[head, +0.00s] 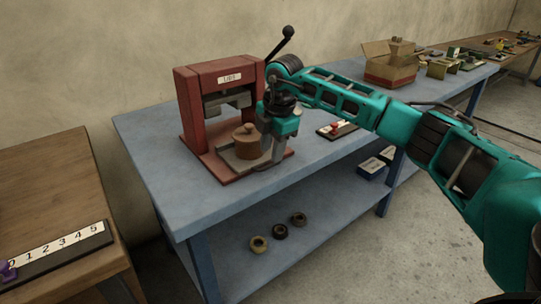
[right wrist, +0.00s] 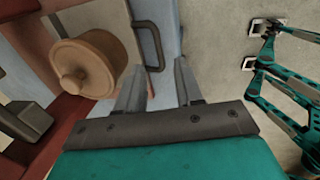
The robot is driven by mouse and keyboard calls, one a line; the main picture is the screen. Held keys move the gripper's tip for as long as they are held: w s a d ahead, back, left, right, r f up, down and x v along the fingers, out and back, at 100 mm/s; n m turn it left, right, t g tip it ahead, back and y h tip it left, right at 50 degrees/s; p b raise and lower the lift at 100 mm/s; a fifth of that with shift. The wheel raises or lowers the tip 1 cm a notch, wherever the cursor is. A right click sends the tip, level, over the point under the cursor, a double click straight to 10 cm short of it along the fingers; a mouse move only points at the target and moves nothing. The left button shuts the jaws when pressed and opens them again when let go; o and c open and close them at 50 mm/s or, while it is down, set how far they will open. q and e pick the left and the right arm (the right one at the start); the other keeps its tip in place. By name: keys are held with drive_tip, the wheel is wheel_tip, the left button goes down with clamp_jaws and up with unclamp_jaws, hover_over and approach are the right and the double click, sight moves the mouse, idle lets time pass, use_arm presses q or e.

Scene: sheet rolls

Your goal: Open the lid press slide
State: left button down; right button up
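The lid press (head: 188,105) is a red frame with a white label, standing on the blue table. Its grey slide (head: 238,163) lies at the base and carries a round brown lidded pot (head: 246,146). The pot also shows at the left in the right wrist view (right wrist: 98,62). A dark U-shaped handle (right wrist: 158,45) sticks out from the slide's edge there. In the head view my right gripper (head: 264,163) hangs at the press's right front, partly hiding the slide. My left gripper is not in view.
A black lever (head: 280,45) rises at the press's right. A dark board with a red knob (head: 337,127) lies right of my gripper. An open cardboard box (head: 390,65) stands farther back. Several rings lie on the lower shelf. The table's left front (head: 165,165) is clear.

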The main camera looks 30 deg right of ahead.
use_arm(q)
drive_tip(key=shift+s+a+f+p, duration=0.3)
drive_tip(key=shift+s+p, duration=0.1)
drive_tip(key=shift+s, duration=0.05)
use_arm(e)
wheel_tip(320, 180, up, 9)
drive_tip(key=s, duration=0.1)
drive_tip(key=shift+s+f, duration=0.15)
drive_tip(key=shift+s, duration=0.2)
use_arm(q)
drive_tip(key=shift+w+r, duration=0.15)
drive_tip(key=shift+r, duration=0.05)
